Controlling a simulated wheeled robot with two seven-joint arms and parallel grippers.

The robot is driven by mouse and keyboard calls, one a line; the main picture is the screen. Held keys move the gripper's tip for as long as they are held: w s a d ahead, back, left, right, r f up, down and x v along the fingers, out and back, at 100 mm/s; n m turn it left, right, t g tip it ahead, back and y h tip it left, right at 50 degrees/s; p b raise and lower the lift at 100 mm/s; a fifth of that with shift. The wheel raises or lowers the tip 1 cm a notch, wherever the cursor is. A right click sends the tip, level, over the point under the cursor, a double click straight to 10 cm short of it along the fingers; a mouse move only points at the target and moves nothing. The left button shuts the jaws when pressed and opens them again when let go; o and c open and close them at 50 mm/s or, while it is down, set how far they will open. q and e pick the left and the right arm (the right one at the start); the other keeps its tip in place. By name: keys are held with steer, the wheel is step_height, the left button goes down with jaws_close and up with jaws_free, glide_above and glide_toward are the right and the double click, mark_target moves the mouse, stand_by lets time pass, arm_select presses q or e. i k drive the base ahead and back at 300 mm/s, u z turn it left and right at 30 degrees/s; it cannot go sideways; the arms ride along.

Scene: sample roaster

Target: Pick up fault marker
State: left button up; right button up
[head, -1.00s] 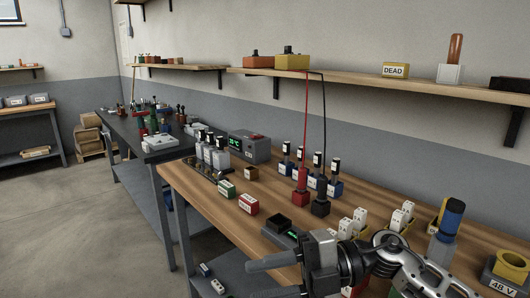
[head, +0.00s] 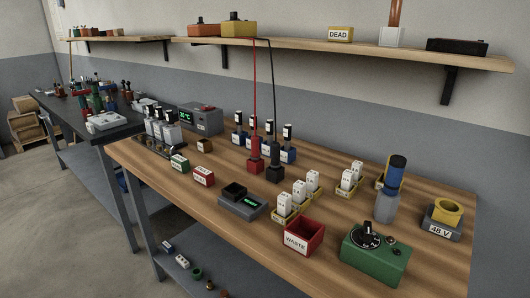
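No object is clearly labelled as a fault marker, and I cannot tell which one it is. A small red block with a white label (head: 203,176) sits on the wooden bench near its front edge. A green block with a white label (head: 179,163) is just left of it. Their lettering is too small to read. A yellow block labelled DEAD (head: 340,34) stands on the wall shelf. Neither of my grippers is in view.
The wooden bench (head: 330,240) holds a black scale (head: 243,203), a red WASTE bin (head: 304,238), a green box with a dial (head: 376,256), a blue-topped bottle (head: 390,190) and a yellow-ringed 48 V block (head: 442,218). Red and black leads hang from the shelf (head: 400,52).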

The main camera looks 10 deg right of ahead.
mark_target(202, 176)
steer(key=z, duration=0.1)
steer(key=k, duration=0.95)
steer(key=u, duration=1)
steer(key=i, duration=0.9)
steer(key=z, duration=0.6)
steer(key=i, duration=0.5)
steer(key=z, duration=0.45)
